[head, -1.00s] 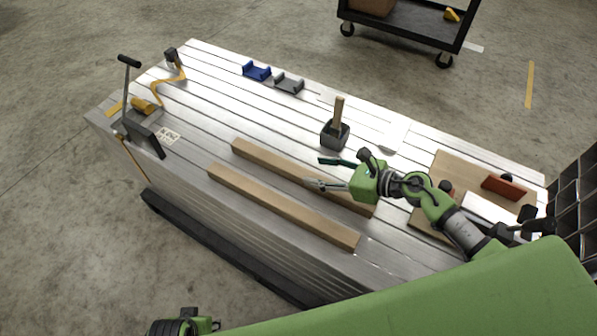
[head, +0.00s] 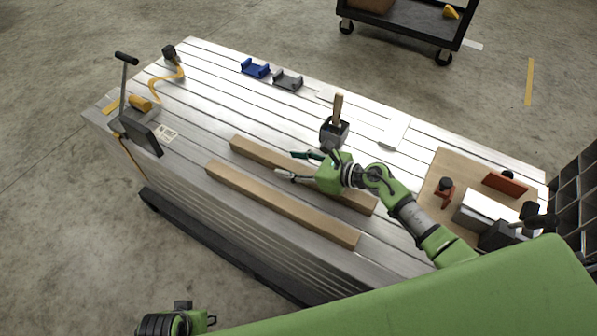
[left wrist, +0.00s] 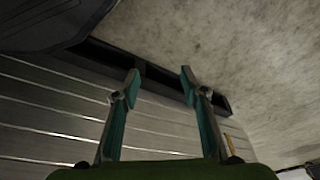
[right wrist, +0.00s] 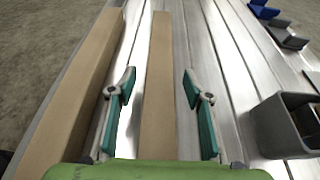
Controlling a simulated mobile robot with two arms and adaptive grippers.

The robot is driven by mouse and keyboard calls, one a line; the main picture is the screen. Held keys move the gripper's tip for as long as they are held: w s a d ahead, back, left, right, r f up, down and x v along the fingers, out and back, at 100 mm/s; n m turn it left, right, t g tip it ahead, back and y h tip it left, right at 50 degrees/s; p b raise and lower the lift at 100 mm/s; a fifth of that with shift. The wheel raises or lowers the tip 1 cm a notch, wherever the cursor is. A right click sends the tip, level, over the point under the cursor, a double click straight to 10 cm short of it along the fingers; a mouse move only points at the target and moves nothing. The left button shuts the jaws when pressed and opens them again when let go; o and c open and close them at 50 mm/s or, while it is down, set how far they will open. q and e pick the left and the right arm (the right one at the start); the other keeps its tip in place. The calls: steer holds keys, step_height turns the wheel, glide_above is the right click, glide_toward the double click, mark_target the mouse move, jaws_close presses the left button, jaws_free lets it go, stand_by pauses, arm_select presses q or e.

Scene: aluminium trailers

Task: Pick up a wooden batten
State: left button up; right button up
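Two wooden battens lie side by side on the slatted metal bed. The near batten (head: 280,203) runs along the front edge. The far batten (head: 258,153) lies behind it, partly hidden by my right gripper (head: 290,165). In the right wrist view the far batten (right wrist: 158,100) runs between the open fingers of my right gripper (right wrist: 157,88), with space on both sides. The near batten (right wrist: 75,90) lies left of the fingers. My right gripper is open and empty, above the far batten. My left gripper (left wrist: 160,80) is open and empty, low beside the bed.
A grey box with a wooden handle (head: 334,133) stands behind the far batten. Blue (head: 255,68) and grey (head: 288,80) brackets lie at the back. A board (head: 430,190) with tools is at the right, a clamp (head: 141,135) at the left.

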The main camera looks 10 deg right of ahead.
jaws_close()
steer(key=shift+r, duration=0.2)
